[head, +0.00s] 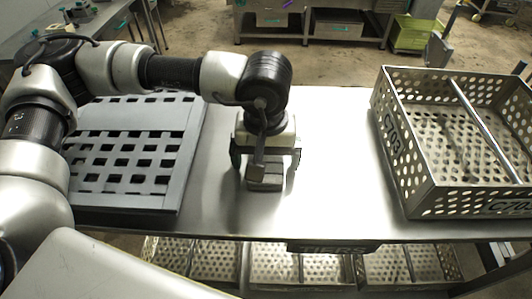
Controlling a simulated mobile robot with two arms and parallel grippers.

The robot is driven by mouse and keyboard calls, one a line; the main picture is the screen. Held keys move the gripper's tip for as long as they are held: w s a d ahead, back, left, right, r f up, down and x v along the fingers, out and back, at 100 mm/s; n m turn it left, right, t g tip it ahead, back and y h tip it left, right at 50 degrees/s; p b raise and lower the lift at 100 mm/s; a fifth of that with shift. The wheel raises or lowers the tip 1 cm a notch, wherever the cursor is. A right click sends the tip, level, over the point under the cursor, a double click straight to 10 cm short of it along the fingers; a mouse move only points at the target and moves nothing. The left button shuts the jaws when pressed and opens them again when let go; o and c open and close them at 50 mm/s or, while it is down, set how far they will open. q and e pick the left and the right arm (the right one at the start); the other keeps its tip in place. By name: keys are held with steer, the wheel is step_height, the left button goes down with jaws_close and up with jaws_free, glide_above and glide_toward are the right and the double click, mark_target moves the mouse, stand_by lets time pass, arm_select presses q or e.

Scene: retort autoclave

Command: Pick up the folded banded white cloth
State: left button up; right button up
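My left gripper (266,160) points down over the middle of the metal table (335,190). Its two dark fingers are spread apart, one on each side. A small, greyish, block-like folded item (265,182) lies below and between them on the table; it seems to be the folded cloth. The gripper hides its far part, and its band cannot be made out clearly. I see a gap between the fingers and the item, so the gripper looks open. My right gripper is not in view.
A dark slotted tray (183,170) lies on the table's left side, under my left arm. A perforated metal basket (412,190) marked C703 stands at the right. The tabletop between is clear. More perforated baskets (275,262) sit on a lower shelf.

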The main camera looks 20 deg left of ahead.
arm_select(q)
steer(key=c, duration=1)
steer(key=shift+r+b, duration=0.6)
step_height(320, 180, up, 3)
steer(key=shift+f+b, duration=0.2)
steer(key=shift+b, duration=0.7)
steer(key=s+d+r+b, duration=0.1)
steer(key=d+r+b, duration=0.1)
steer(key=d, duration=0.3)
steer(key=s+d+r+b, duration=0.1)
steer(key=d+r+b, duration=0.1)
steer(key=d+r, duration=0.3)
steer(key=shift+d, duration=0.8)
steer(key=shift+r, duration=0.1)
